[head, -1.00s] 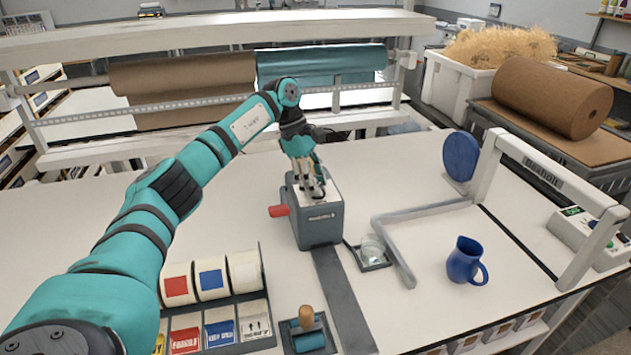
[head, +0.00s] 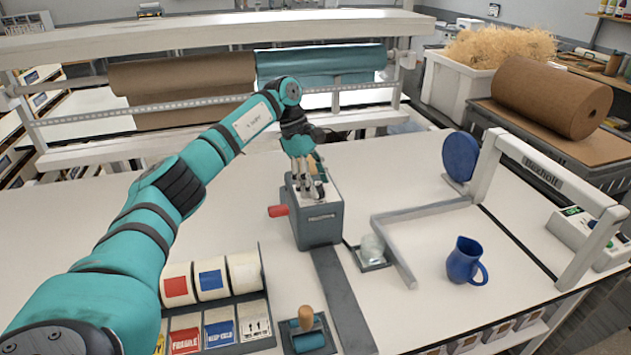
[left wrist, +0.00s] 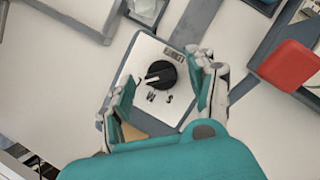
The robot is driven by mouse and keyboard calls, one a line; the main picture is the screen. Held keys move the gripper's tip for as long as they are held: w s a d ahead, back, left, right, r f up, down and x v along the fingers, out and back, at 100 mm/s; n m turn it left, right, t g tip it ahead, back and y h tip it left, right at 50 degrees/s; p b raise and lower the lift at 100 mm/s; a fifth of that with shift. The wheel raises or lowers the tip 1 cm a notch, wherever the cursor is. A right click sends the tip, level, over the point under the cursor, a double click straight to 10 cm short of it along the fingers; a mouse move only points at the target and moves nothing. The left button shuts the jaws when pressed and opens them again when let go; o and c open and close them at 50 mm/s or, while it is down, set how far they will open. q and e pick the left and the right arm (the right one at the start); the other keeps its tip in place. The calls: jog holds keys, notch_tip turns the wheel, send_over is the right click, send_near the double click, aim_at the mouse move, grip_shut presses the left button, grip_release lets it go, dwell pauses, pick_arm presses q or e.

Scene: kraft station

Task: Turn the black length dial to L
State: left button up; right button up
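The black length dial (left wrist: 161,75) sits on the pale top face of a grey dispenser box (head: 318,225). In the left wrist view its white pointer line points to the left of the picture, towards a small mark that I cannot read clearly. Letters that look like M and S stand beside the dial. My left gripper (head: 307,190) is above the box top, pointing down. In the left wrist view its fingers (left wrist: 162,78) are spread on either side of the dial, with gaps showing between them and it. My right gripper is not in view.
A red part (head: 278,211) sticks out of the box's left side. A glass jar (head: 372,248) on a small tray and a blue jug (head: 466,261) stand to the right. Label rolls (head: 212,279) and a wooden-handled tool (head: 306,319) are in front.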

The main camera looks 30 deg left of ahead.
pick_arm(q)
jog(key=shift+r, duration=0.1)
jog(key=v, duration=1.2)
